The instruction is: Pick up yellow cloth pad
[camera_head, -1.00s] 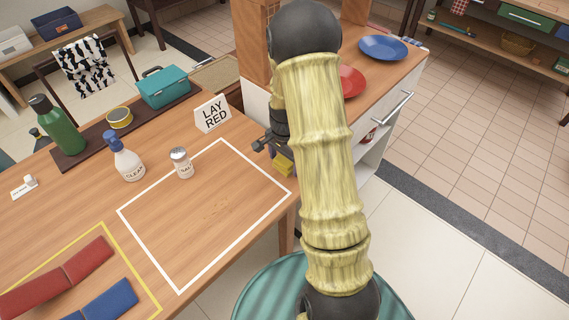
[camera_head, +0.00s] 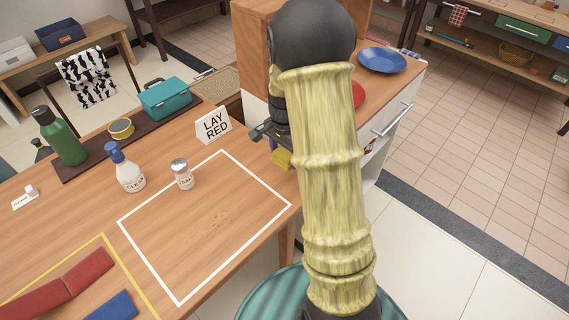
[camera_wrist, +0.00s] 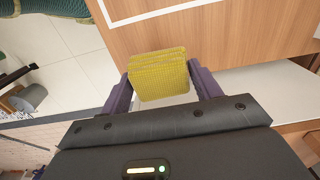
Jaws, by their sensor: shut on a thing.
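The yellow cloth pad (camera_wrist: 160,78) is a small woven yellow block, held between the two dark purple fingers of my gripper (camera_wrist: 162,88) in the wrist view. In the head view the yellow cloth pad (camera_head: 281,159) shows just past the table's right edge, partly hidden by my arm. My gripper (camera_head: 278,146) is shut on it and holds it up near the table's right corner, to the right of the "LAY RED" sign.
The "LAY RED" sign (camera_head: 213,126) stands at the back. A cabinet with a blue plate (camera_head: 382,60) stands behind my arm.

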